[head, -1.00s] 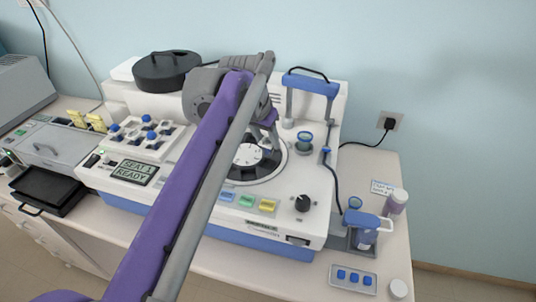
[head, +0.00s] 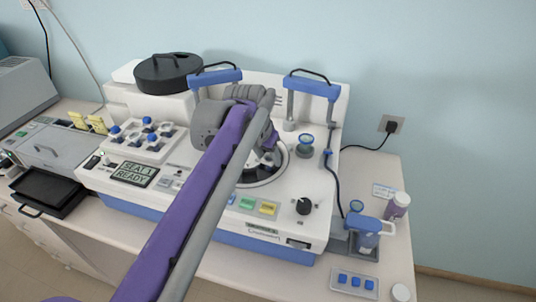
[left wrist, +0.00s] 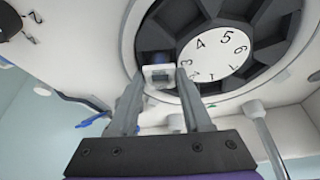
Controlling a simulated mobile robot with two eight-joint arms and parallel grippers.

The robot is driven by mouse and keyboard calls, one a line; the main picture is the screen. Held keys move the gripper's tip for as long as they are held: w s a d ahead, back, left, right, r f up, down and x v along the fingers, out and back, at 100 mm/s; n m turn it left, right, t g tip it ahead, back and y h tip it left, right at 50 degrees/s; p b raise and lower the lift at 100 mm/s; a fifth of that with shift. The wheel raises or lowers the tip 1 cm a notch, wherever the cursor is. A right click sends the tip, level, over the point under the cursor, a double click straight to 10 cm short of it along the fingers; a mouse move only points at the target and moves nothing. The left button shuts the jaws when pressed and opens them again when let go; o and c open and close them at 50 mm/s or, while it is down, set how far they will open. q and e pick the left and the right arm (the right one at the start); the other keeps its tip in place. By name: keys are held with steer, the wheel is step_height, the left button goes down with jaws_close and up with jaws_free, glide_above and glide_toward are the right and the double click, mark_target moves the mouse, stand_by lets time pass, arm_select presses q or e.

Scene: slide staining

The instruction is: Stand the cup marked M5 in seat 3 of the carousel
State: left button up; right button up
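The carousel (left wrist: 264,60) is a dark, round rotor with wedge-shaped seats and a white numbered centre dial (left wrist: 212,52). In the head view the carousel (head: 266,176) is partly hidden behind my left arm. A small white cup with a dark blue inside (left wrist: 158,76) sits between my left fingertips at the carousel's seats, beside the dial's low numbers. Its mark is not readable. My left gripper (left wrist: 161,82) has a finger close on each side of the cup and looks shut on it. In the head view the left gripper (head: 270,157) is low over the carousel. My right gripper is not in view.
A rack (head: 146,140) with several blue-topped cups stands left of the carousel. Two blue-handled brackets (head: 216,77) (head: 314,85) rise behind it. A round black lid (head: 168,74) lies at the back left. A small jar (head: 305,142) stands right of the carousel.

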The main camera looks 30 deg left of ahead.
arm_select(q)
steer(key=o, duration=0.3)
steer(key=shift+o, duration=0.2)
steer(key=shift+r, duration=0.1)
steer(key=shift+r, duration=0.35)
steer(key=p+v, duration=0.1)
steer(key=v, duration=1.1)
